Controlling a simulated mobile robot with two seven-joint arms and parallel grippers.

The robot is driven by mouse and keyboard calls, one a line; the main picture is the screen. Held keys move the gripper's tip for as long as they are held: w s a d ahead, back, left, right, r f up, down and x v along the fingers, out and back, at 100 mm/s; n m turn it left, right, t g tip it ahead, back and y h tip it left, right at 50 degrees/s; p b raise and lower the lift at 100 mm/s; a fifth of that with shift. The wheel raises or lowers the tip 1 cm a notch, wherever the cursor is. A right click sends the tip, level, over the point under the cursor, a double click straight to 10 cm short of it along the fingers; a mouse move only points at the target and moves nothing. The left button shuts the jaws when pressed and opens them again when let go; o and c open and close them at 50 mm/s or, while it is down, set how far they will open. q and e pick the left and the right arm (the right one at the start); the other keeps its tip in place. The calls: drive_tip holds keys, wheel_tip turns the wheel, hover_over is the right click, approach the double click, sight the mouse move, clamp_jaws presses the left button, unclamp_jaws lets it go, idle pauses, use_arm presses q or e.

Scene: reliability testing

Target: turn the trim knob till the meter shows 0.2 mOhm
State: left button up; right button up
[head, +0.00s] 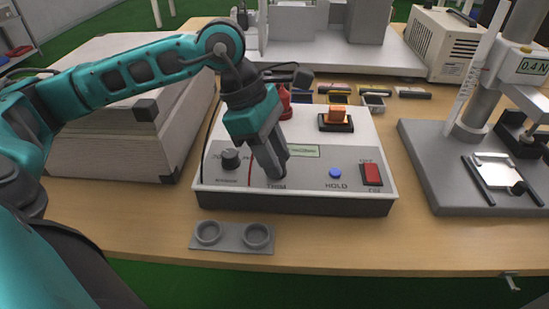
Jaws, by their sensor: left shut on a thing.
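The meter box (220,190) is light on top with a dark grey sloped front, in the middle of the table. Its small green display (305,151) is partly covered by my gripper, and I cannot read its number. My left gripper (276,176) points down at the spot above the TRIM label and is shut on the trim knob, which its fingers hide. Left of it is a black range knob (230,159). Right of it are a blue HOLD button (335,173) and a red OFF/ON switch (372,174). My right gripper is not in view.
A grey plate with two round cups (232,238) lies in front of the box. A copper-coloured block in a black holder (337,118) sits on the box. A grey test stand (455,190) is at right, a large pale box (120,120) at left.

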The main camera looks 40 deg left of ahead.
use_arm(q)
drive_tip(key=shift+f+n+t+b, duration=0.1)
drive_tip(key=shift+n+t+b, duration=0.3)
drive_tip(key=shift+n, duration=0.5)
drive_tip(key=shift+s+n, duration=0.1)
drive_tip(key=shift+n, duration=0.4)
drive_tip(key=o, duration=1)
drive_tip(key=p+v, duration=0.2)
drive_tip(key=v, duration=1.1)
drive_tip(key=shift+d+p, duration=0.15)
drive_tip(key=shift+p, duration=0.15)
drive_tip(key=shift+s, duration=0.1)
